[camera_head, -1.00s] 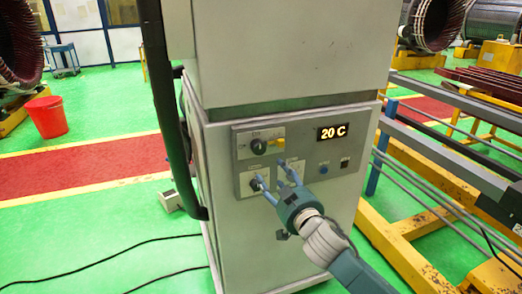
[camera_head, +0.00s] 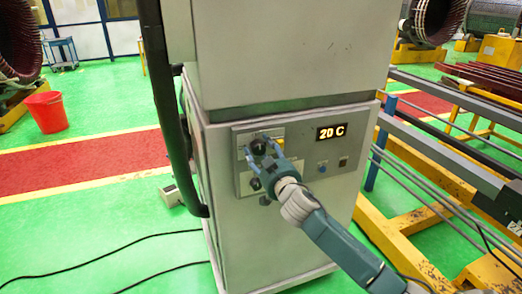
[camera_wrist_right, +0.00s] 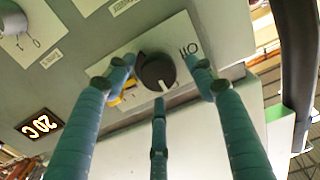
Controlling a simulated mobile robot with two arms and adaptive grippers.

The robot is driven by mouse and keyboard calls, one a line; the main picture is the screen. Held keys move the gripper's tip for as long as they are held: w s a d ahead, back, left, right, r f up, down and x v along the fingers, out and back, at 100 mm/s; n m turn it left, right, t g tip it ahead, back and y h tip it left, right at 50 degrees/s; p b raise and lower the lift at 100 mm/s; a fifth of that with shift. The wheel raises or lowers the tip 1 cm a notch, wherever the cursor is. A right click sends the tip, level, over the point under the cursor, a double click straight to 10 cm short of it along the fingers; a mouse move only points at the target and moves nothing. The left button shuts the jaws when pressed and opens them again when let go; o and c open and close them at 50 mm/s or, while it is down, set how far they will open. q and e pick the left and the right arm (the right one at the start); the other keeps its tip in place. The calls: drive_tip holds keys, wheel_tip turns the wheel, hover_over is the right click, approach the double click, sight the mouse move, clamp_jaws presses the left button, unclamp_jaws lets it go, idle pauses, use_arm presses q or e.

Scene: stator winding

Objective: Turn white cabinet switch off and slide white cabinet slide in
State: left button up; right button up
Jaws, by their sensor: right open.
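The white cabinet (camera_head: 290,60) stands in the middle of the head view, with a control panel on its front. My right gripper (camera_head: 257,146) is at the upper left of that panel, open, its fingers around a round black switch knob (camera_wrist_right: 157,72). In the right wrist view the knob sits between the spread fingertips, with its white pointer mark toward the picture's bottom. I cannot tell whether any finger touches it. A lower dark knob (camera_head: 255,184) shows just below the gripper. I cannot make out the cabinet slide. My left gripper is not in view.
An orange display (camera_head: 331,132) on the panel reads 20 C. A thick black hose (camera_head: 165,100) hangs along the cabinet's left side. Yellow and grey frames (camera_head: 400,240) stand close on the right. A red bucket (camera_head: 47,112) and open green floor lie left; cables cross it.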

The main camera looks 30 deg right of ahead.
drive_tip(key=c, duration=1.1)
drive_tip(key=shift+r+n, duration=0.25)
drive_tip(key=shift+n, duration=0.45)
drive_tip(key=shift+c, duration=0.2)
drive_tip(key=shift+r+n+p, duration=0.1)
drive_tip(key=shift+n+p, duration=0.25)
drive_tip(key=shift+n, duration=0.65)
drive_tip(key=n+p, duration=0.1)
drive_tip(key=n, duration=0.4)
drive_tip(key=shift+a+n, duration=0.15)
drive_tip(key=shift+n, duration=0.15)
drive_tip(key=n+p, duration=0.1)
drive_tip(key=n, duration=0.4)
drive_tip(key=shift+a+f+n+p, duration=0.1)
drive_tip(key=shift+f+n+p, duration=0.05)
drive_tip(key=shift+n, duration=0.85)
drive_tip(key=shift+a+f+n+p, duration=0.1)
drive_tip(key=shift+f+n+p, duration=0.05)
drive_tip(key=shift+n, duration=0.85)
drive_tip(key=shift+f, duration=0.1)
